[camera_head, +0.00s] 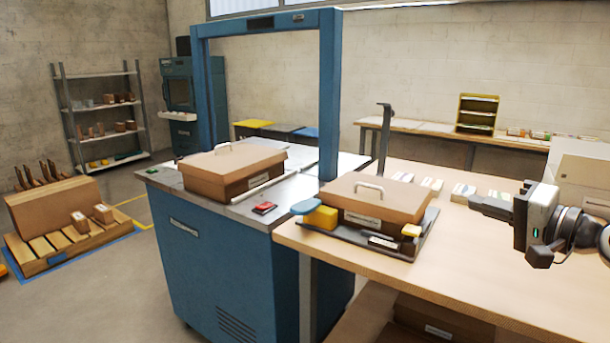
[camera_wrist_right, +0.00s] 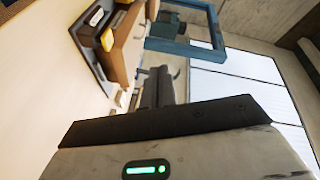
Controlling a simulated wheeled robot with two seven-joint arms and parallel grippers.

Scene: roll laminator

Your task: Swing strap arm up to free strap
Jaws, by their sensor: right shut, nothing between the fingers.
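A brown box (camera_head: 372,198) with a pale handle on its lid sits on a dark base plate (camera_head: 345,240) on the wooden table. A dark upright arm (camera_head: 383,140) with a short hooked top stands behind the box; it looks like the strap arm, but I cannot be sure. A yellow block (camera_head: 322,217) and a blue paddle (camera_head: 305,206) are at the box's left. My right gripper (camera_head: 476,204) is shut and empty, right of the box and apart from it. The box also shows in the right wrist view (camera_wrist_right: 127,48). I cannot make out a strap. My left gripper is out of view.
A blue arch machine (camera_head: 222,255) stands left of the table (camera_head: 480,275), with another lidded box (camera_head: 232,168) and a red switch (camera_head: 264,208) on top. Small packets (camera_head: 432,185) lie behind the box. The table front is clear.

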